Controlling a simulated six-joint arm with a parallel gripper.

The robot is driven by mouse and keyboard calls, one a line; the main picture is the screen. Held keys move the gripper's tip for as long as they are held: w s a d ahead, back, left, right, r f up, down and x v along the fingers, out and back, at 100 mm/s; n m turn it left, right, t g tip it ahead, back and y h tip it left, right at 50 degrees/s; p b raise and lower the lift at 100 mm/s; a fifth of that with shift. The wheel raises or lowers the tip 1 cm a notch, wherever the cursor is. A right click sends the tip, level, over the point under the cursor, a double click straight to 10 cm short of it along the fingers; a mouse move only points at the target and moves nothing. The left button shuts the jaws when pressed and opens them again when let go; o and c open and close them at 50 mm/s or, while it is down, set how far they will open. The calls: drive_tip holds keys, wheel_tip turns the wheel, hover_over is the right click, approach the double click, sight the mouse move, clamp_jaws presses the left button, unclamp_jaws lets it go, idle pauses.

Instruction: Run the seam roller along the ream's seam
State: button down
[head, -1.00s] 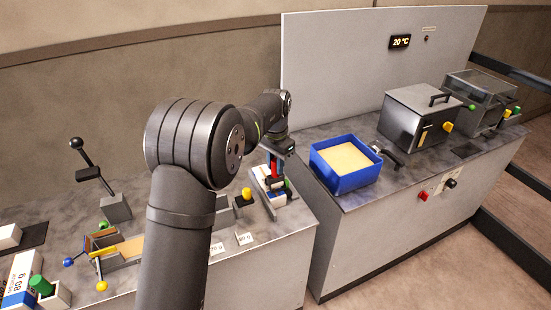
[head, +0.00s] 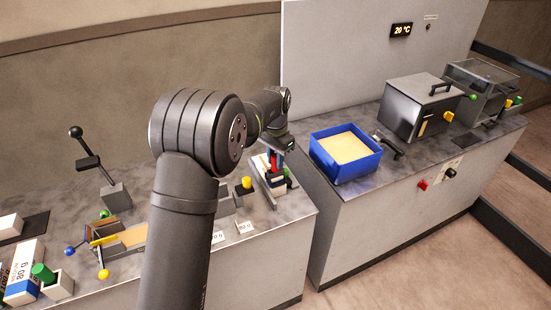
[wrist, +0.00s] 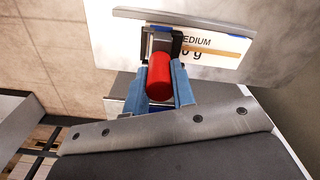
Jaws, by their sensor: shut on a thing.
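The seam roller has a red cylindrical handle (wrist: 159,78), with a dark forked head at its far end in the wrist view. My gripper (wrist: 158,88) is shut on this handle, one blue finger on each side. The handle also shows in the head view (head: 274,160), below my gripper (head: 277,148). The white ream (wrist: 214,62) lies beyond the roller head, its label reading "MEDIUM" and "0 g" with an orange strip. The roller head overlaps the ream's label in the wrist view; I cannot tell whether it touches. The seam itself is not clear.
A metal rail (wrist: 180,16) runs along the ream's far side. A yellow knob (head: 246,183) stands left of the ream in the head view. A blue tray (head: 368,174) stands on the right bench, past a gap. A lever (head: 88,162) rises at left.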

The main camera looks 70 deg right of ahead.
drive_tip(key=shift+f, duration=0.3)
drive_tip(key=shift+w+d, duration=0.1)
drive_tip(key=shift+w, duration=0.05)
drive_tip(key=shift+w+d, duration=1)
drive_tip(key=shift+d, duration=0.05)
drive_tip(key=shift+w, duration=0.1)
idle(0.3)
drive_tip(key=shift+w+d, duration=1.05)
drive_tip(key=shift+d, duration=0.05)
drive_tip(key=shift+w+d, duration=1.15)
idle(0.4)
